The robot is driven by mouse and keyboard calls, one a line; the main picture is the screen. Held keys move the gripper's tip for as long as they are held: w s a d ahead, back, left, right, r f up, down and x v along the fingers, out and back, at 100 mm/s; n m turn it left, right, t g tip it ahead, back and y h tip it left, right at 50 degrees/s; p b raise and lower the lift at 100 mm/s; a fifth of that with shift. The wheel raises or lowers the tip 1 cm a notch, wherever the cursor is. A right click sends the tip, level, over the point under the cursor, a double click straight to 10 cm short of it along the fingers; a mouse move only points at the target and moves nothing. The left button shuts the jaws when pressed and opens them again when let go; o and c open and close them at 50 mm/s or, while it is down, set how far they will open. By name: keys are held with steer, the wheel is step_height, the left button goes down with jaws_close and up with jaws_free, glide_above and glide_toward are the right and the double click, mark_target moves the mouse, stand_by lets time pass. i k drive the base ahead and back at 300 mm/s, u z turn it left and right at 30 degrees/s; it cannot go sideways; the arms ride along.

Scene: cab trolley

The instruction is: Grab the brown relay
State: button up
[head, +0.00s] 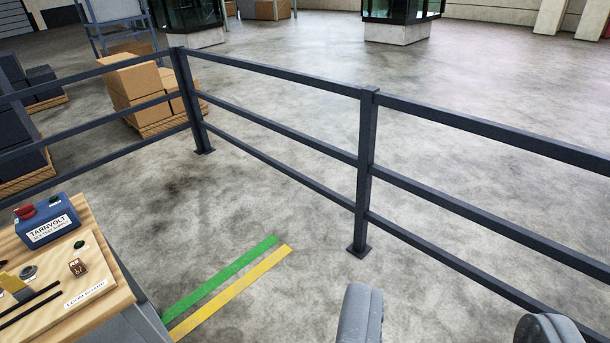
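A small brown block (78,267), which looks like the brown relay, stands on a light board (95,279) on top of the wooden-topped bench (122,300) at the lower left. The lettering on its face is too small to read. My gripper (454,306) shows at the bottom right as two grey fingers set wide apart. It is open, with only floor visible between the fingers. It is well to the right of the bench, apart from the brown block.
A blue box labelled TARNVOLT (48,220) with a red button stands behind the board. Black rods (30,304) and a yellow piece (13,282) lie left of the block. A dark railing (367,170) crosses beyond the bench. Floor right of the green and yellow stripes (232,290) is clear.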

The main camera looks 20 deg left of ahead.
mark_target(78, 267)
steer(key=u, duration=0.55)
steer(key=i, duration=1.05)
steer(key=u, duration=1.1)
steer(key=i, duration=0.6)
steer(key=u, duration=0.3)
steer(key=k, duration=0.9)
steer(key=u, duration=0.15)
steer(key=i, duration=0.9)
steer(key=z, duration=0.1)
